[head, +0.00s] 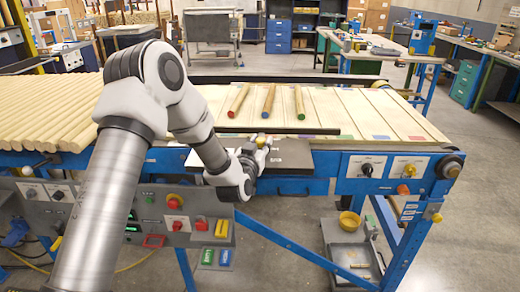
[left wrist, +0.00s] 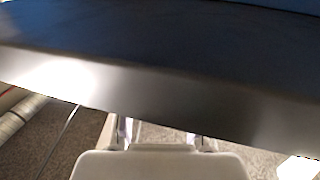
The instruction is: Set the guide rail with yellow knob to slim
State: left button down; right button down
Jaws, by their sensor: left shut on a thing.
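The guide rail (head: 312,131) is a dark bar lying across the front of the pale slatted bed in the head view. A small yellow spot, apparently its knob (head: 262,138), shows at my left gripper (head: 262,144). The gripper reaches the front edge of the bed and is shut on the knob, mostly hiding it. In the left wrist view a dark plate (left wrist: 160,60) fills the upper part and hides the fingertips. Only the bases of the fingers show below it. I cannot read any setting marks by the rail. My right gripper is not in view.
Dowels with a red end (head: 233,113), a blue end (head: 267,112) and a green end (head: 301,114) lie behind the rail. Many plain dowels (head: 45,110) lie at the left. A control panel (head: 172,212) hangs below the bed. A yellow bowl (head: 349,220) stands low at right.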

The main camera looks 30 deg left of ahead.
pick_arm(q)
jog(key=shift+w+a, duration=0.2)
jog(key=shift+w, duration=0.15)
jog(key=c, duration=0.8)
grip_release()
jog(key=v, duration=1.2)
jog(key=shift+f, duration=0.1)
